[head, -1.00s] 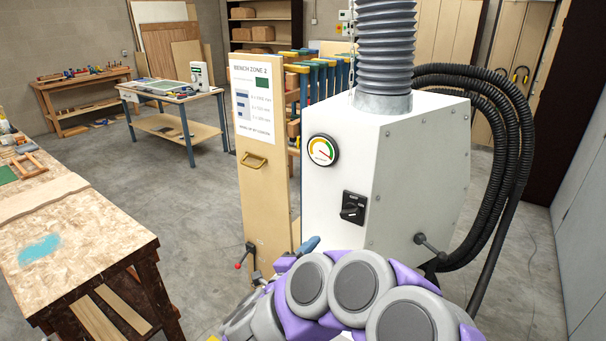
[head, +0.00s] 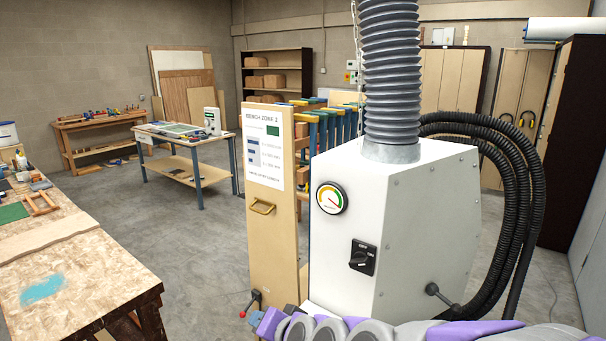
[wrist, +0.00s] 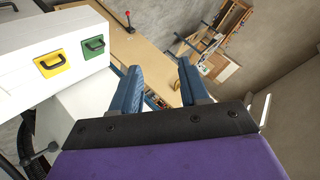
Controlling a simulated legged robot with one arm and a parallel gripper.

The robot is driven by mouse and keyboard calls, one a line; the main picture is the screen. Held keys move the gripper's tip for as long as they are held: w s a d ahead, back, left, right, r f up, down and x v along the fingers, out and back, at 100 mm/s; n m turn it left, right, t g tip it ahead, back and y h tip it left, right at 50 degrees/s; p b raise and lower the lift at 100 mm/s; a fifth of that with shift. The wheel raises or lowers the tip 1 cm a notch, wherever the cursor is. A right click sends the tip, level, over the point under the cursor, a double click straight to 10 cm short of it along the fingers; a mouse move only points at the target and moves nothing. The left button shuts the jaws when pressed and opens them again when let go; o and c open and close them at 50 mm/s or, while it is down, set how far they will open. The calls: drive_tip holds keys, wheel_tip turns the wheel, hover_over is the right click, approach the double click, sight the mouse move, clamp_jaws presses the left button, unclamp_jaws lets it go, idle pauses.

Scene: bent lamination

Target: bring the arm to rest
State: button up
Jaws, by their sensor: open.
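My gripper (wrist: 160,72) shows in the wrist view with two blue fingers apart and nothing between them. A tan wooden panel (wrist: 125,48) and floor lie beyond the fingertips. In the head view my purple and grey arm lies low along the bottom edge, in front of the white machine (head: 420,220). The fingers cannot be made out clearly there. The machine carries a round gauge (head: 331,198) and a black rotary switch (head: 362,257). No contact between the fingers and anything shows.
A tall panel with a sign (head: 272,220) stands left of the machine, with a red-knobbed lever (head: 247,305) at its lower side. A workbench (head: 70,260) stands at left. Black hoses (head: 515,210) hang at right. Floor between bench and panel is clear.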

drive_tip(key=s+d+f+n+g+h, duration=0.1)
drive_tip(key=s+d+f+g+h, duration=0.1)
drive_tip(key=s+d, duration=0.5)
drive_tip(key=s+d+f+n+g+h, duration=0.1)
drive_tip(key=s+d+g, duration=0.4)
drive_tip(key=s, duration=0.7)
drive_tip(key=s+d+f+n+g+h, duration=0.1)
drive_tip(key=s+d+f+g+h, duration=0.2)
drive_tip(key=s+d, duration=0.5)
drive_tip(key=shift+s+d+g, duration=0.35)
drive_tip(key=shift+s+g, duration=0.15)
drive_tip(key=shift+s, duration=0.75)
